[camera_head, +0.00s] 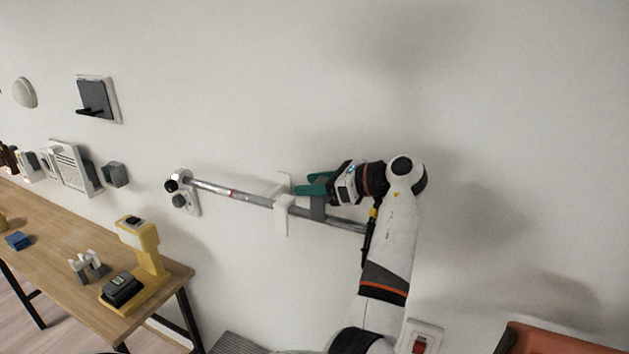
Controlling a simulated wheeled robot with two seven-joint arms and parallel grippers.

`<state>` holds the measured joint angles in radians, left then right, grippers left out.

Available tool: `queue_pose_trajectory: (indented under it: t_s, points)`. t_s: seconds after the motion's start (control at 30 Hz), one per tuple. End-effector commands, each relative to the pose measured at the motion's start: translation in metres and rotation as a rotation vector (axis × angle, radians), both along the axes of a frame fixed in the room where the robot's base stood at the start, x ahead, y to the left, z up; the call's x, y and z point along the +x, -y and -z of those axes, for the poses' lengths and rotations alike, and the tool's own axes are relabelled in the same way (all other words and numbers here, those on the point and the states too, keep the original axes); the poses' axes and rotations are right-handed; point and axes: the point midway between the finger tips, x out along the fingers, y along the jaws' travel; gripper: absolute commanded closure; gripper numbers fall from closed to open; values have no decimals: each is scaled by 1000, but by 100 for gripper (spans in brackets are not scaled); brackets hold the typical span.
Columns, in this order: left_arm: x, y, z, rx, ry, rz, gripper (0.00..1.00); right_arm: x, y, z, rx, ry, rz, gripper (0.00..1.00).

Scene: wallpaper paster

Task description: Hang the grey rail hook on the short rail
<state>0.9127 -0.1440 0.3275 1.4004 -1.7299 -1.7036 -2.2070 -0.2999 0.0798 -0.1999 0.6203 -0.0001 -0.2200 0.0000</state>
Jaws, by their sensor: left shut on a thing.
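The short rail (250,199) is a thin metal bar along the white wall, with a red mark on it. My left gripper (314,188), with teal fingers, is just above the rail's right half. It is shut on the grey rail hook (318,208), which hangs below the fingers and overlaps the rail in the picture. I cannot tell whether the hook rests on the rail or is in front of it. The fingers hide the hook's top. My right gripper is out of view.
A white hook (281,219) is on the rail just left of the grey one. A black and yellow item (369,240) hangs near the rail's right end. A wooden table (60,232) at left bears a yellow stand (147,247). An orange-red surface (550,341) is at lower right.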

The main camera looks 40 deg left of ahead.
Motion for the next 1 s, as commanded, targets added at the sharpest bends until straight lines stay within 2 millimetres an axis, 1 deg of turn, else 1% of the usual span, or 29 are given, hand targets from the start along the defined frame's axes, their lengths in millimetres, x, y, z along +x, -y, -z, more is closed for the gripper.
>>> queue_pose_trajectory:
  t_s: [0.07,0.43,1.0]
  points:
    - [0,0,-1,0,-1,0,77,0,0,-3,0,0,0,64]
    - [0,0,1,0,0,0,77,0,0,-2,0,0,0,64]
    - [0,0,15,0,-1,0,77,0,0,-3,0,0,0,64]
